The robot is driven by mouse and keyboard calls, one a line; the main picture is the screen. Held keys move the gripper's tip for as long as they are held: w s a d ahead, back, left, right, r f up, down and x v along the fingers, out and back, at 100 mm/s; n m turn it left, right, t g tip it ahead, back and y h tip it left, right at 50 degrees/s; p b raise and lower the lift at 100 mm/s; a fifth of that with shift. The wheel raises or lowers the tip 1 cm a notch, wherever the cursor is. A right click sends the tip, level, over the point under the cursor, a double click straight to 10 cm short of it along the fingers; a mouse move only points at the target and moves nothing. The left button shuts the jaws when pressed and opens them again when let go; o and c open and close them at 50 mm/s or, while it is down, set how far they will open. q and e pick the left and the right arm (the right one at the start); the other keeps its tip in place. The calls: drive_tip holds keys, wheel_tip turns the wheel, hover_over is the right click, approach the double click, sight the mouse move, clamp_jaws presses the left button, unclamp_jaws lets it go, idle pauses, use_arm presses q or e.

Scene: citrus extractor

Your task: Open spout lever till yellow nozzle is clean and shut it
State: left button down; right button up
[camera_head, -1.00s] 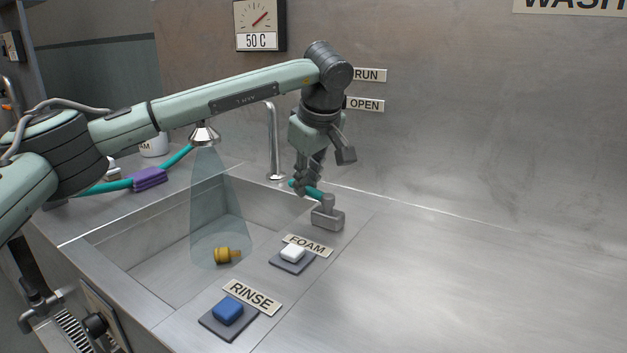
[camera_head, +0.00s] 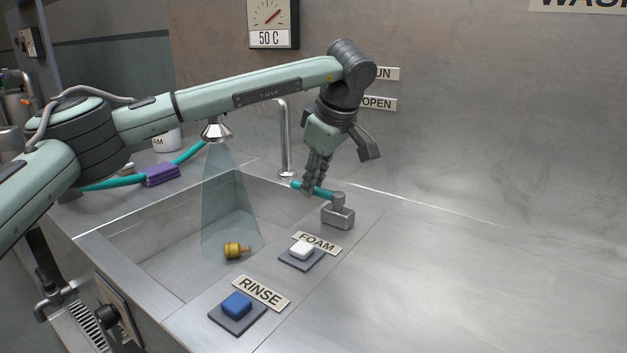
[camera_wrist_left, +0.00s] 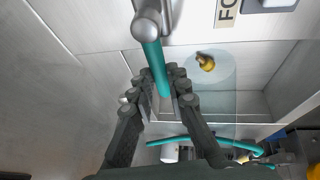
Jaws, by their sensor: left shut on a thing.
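The spout lever (camera_head: 323,193) is a teal handle on a grey metal base at the sink's right back corner. My left gripper (camera_head: 309,187) is shut on the teal handle, with its fingers on both sides of it. The left wrist view shows the handle (camera_wrist_left: 156,65) between the fingers (camera_wrist_left: 164,103). The yellow nozzle (camera_head: 237,250) lies on its side in the sink, at the foot of a pale blue spray cone from the spray head (camera_head: 216,131). My right gripper is out of view.
A FOAM pad with a white block (camera_head: 301,249) and a RINSE pad with a blue block (camera_head: 236,305) are on the front counter. A tall metal pipe (camera_head: 285,140) stands behind the sink. The counter at right is clear.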

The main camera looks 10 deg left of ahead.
use_arm(q)
drive_tip(key=c, duration=1.5)
unclamp_jaws()
drive_tip(key=shift+o, duration=0.2)
drive_tip(key=v, duration=1.2)
